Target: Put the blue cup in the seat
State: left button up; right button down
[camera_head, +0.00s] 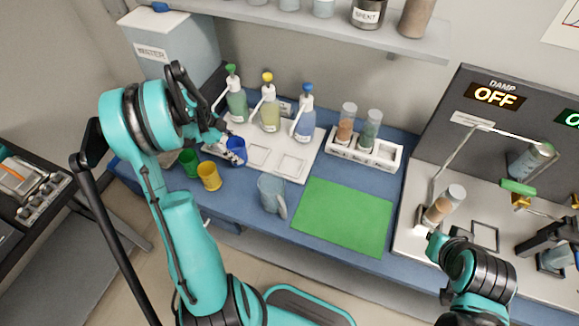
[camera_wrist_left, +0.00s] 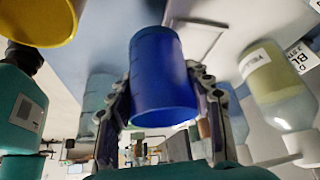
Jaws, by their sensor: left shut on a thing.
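The blue cup (camera_head: 237,151) is at the left part of the white dispenser tray (camera_head: 275,172), below the pump bottles. My left gripper (camera_head: 228,148) is shut on it. In the left wrist view the blue cup (camera_wrist_left: 165,75) sits between the two fingers (camera_wrist_left: 163,95). Two square outlined seats, a middle one (camera_head: 258,155) and a right one (camera_head: 292,166), show empty on the tray. The tray's left end is partly hidden by my gripper and the cup. I cannot tell if the cup touches the tray. My right gripper (camera_head: 438,243) is at the lower right, its fingers unclear.
Green (camera_head: 189,162) and yellow (camera_head: 209,177) cups stand just left of the tray. Green-, yellow- and blue-topped pump bottles (camera_head: 268,103) stand behind. A clear jug (camera_head: 271,194) and green mat (camera_head: 343,217) lie to the right. A vial rack (camera_head: 364,152) stands behind the mat.

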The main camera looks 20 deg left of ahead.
pick_arm(q)
jog(key=w+d+b, duration=0.1)
jog(key=w+d, duration=0.1)
jog(key=d, duration=0.3)
jog(key=w+d+b, duration=0.1)
jog(key=w+d, duration=0.2)
jog(key=d, duration=0.2)
jog(key=w+d+b, duration=0.1)
jog(key=w+d, duration=0.1)
jog(key=d, duration=0.3)
jog(key=shift+w+d, duration=0.25)
jog(key=shift+d, duration=0.05)
jog(key=shift+w+d+f+b, duration=0.15)
jog(key=shift+f+b, duration=0.25)
jog(key=shift+f, duration=0.55)
jog(key=shift+d+f+b, duration=0.1)
jog(key=shift+f+b, duration=0.3)
jog(key=shift+f, duration=0.5)
jog(key=shift+r, duration=0.1)
jog(key=o, duration=1.4)
